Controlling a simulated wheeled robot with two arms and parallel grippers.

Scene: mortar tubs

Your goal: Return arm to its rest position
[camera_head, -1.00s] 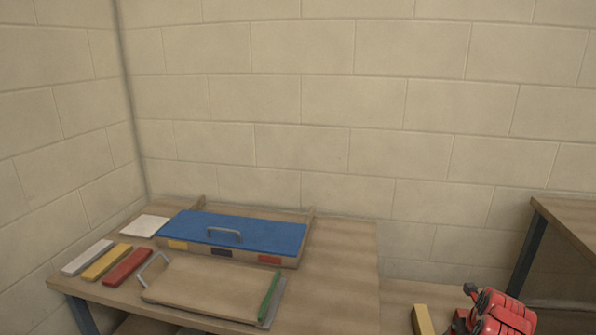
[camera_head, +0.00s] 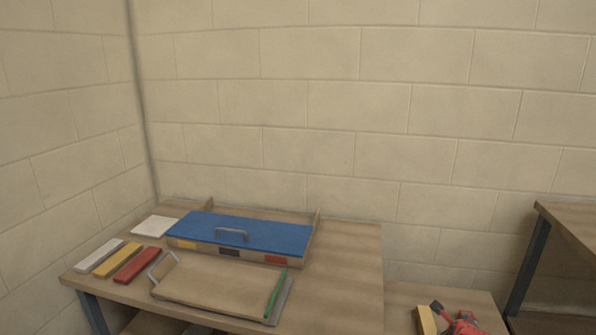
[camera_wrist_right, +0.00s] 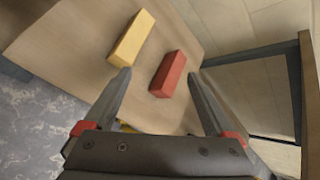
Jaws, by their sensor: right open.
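My right gripper (camera_wrist_right: 158,74) is open in the wrist view, with its two dark fingers apart and nothing held. A red block (camera_wrist_right: 168,74) lies on a wooden table in the gap between the fingertips as seen from the wrist; the distance to it is unclear. A yellow block (camera_wrist_right: 131,38) lies to its left, near the left fingertip in the picture. In the head view, the yellow block (camera_head: 426,321) shows at the bottom edge, beside a red and black part of my right arm. My left gripper is out of view.
The left table (camera_head: 345,270) holds a blue-lidded box (camera_head: 270,234), a wooden board with a handle (camera_head: 210,285), a green strip (camera_head: 276,293), a white slab (camera_head: 154,226), and white, yellow and red bars (camera_head: 138,265). Another table (camera_head: 575,225) stands at right.

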